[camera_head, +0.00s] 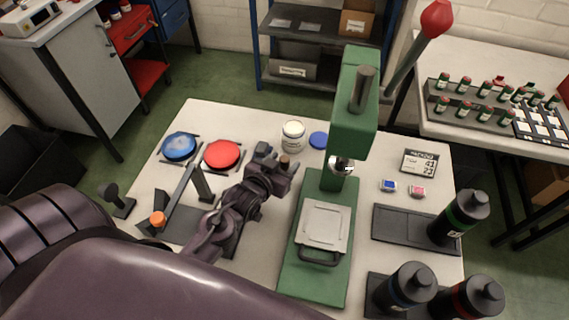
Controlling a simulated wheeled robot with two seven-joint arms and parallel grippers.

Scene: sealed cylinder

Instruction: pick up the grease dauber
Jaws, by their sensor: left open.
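A small brown-topped piece (284,161), which looks like the grease dauber, stands at the fingers of my left gripper (276,160). Its lower part is hidden by the gripper, and I cannot tell whether the fingers touch it. My left gripper is open, low over the middle of the white table, left of the green press (325,235). An open white jar (293,136) stands just behind the gripper, with a blue lid (318,140) to its right. My right gripper is not in view.
The tall press with its red-knobbed lever (437,18) stands close right of the gripper. Blue (179,146) and red (222,154) discs lie left. An orange-knobbed tool (157,219) is front left. Black bottles (462,217) stand right. The back left table edge is clear.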

